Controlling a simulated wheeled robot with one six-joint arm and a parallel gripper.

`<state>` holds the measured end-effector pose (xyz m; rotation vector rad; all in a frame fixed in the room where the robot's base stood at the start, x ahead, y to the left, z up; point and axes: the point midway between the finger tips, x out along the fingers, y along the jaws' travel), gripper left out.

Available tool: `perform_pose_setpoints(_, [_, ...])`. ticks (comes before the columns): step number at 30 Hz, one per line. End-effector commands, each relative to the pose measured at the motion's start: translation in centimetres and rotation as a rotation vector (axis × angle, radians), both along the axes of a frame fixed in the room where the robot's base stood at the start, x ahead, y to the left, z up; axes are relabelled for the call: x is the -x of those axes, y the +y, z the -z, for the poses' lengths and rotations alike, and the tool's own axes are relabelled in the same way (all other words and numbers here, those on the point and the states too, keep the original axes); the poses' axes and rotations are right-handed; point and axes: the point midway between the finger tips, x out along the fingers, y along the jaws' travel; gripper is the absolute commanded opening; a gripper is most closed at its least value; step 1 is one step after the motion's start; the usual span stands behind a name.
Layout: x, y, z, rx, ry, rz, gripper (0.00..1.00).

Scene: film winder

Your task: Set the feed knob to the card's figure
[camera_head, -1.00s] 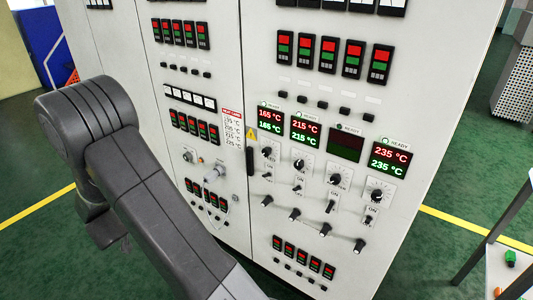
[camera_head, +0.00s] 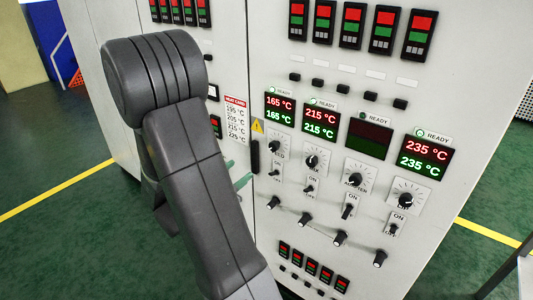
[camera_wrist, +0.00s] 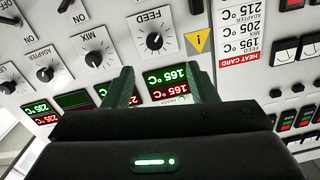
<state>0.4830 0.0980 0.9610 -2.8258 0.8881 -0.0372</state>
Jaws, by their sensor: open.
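The feed knob (camera_wrist: 154,41) is black, with a white pointer mark, on a white dial labelled FEED, upside down in the wrist view. In the head view the feed knob (camera_head: 274,146) is right of my arm. My gripper (camera_wrist: 160,68) is open and empty, its two fingers apart on either side below the knob in the picture, not on it. The feed display (camera_wrist: 168,84) reads 165 °C on both lines; it also shows in the head view (camera_head: 279,108). The heat card (camera_wrist: 243,35) lists FEED 195 °C, MIX 205 °C and ADAPTER 215 °C.
The mix knob (camera_wrist: 94,58) and adapter knob (camera_wrist: 45,74) sit beside the feed knob. Toggle switches and a row of lower knobs (camera_head: 340,239) stick out below. A yellow warning sign (camera_wrist: 200,41) and a black handle (camera_head: 255,157) are near the feed knob.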

Motion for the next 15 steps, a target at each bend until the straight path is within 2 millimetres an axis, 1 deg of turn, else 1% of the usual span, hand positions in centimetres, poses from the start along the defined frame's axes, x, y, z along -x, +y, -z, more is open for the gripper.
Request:
perform_pose_setpoints(1, [0.2,-0.9,0.0,0.001,-0.02,0.016,0.52])
perform_pose_setpoints(2, [0.3,-1.2,-0.1,0.002,-0.028,0.021,0.52])
perform_pose_setpoints(5, [0.0,-1.8,-0.5,0.003,-0.037,0.026,0.52])
perform_pose_setpoints(7, [-0.6,-2.1,-0.5,0.003,-0.036,0.027,0.52])
perform_pose_setpoints(11, [-2.3,-3.4,-0.5,0.004,-0.033,0.028,0.52])
perform_pose_setpoints(15, [-4.4,-5.0,-0.5,0.003,-0.034,0.028,0.52])
